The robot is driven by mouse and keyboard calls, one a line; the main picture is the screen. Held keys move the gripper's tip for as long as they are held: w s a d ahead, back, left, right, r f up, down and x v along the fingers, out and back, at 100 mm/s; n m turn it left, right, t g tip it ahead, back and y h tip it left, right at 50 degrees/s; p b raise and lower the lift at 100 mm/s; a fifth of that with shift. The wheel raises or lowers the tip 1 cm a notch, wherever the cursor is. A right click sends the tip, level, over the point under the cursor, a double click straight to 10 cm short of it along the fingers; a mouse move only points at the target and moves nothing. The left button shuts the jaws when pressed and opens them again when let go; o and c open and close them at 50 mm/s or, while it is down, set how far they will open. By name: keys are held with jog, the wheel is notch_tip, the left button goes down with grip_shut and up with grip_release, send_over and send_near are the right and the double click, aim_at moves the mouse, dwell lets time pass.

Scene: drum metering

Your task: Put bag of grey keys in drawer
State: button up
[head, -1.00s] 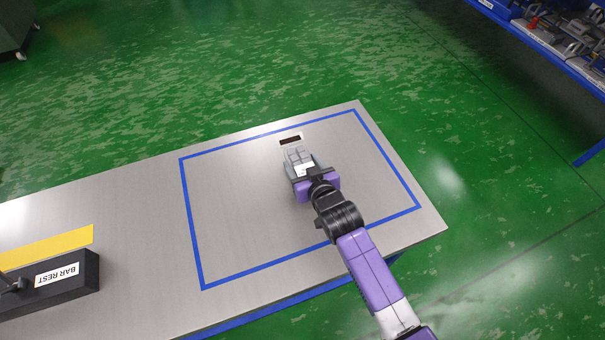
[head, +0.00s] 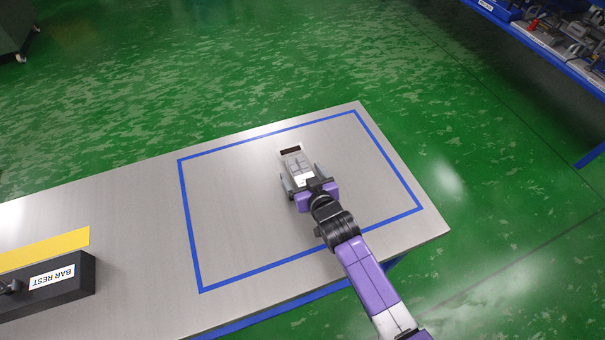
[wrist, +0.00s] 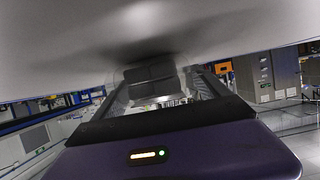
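The bag of grey keys (head: 299,168) is a small clear packet with grey blocky keys, a white label and a dark strip at its far end. It is over the blue-taped area of the steel table, and I cannot tell whether it lies flat on the top. My gripper (head: 303,178) is at its near end, fingers spread on either side, with a gap visible. In the wrist view the bag (wrist: 152,76) shows as a dark shape between the two fingers of my gripper (wrist: 160,82). No drawer is seen in these views.
The steel table (head: 140,215) has a blue tape rectangle, mostly bare. A black bar rest (head: 48,284) and a yellow strip (head: 45,248) are at the left. A blue-edged shelf (head: 560,55) with parts stands at the upper right. Green floor surrounds the table.

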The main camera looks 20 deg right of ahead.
jog(key=shift+r, duration=0.25)
jog(key=p+v, duration=0.2)
jog(key=v, duration=1)
jog(key=shift+p, duration=0.3)
jog(key=shift+s+f, duration=0.1)
jog(key=s, duration=0.7)
jog(key=s+r, duration=0.1)
jog(key=s, duration=0.2)
jog(key=shift+s, duration=0.25)
jog(key=w+d+r+v, duration=0.1)
jog(key=r+v, duration=0.1)
jog(key=v, duration=1.6)
jog(key=shift+s+r+t, duration=0.3)
jog(key=shift+r+t, duration=0.1)
jog(key=shift+r, duration=0.15)
jog(key=shift+o, duration=0.4)
jog(key=s+r, duration=0.5)
jog(key=r, duration=0.2)
jog(key=shift+d+r, duration=0.3)
jog(key=shift+d, duration=0.1)
jog(key=shift+s, duration=0.1)
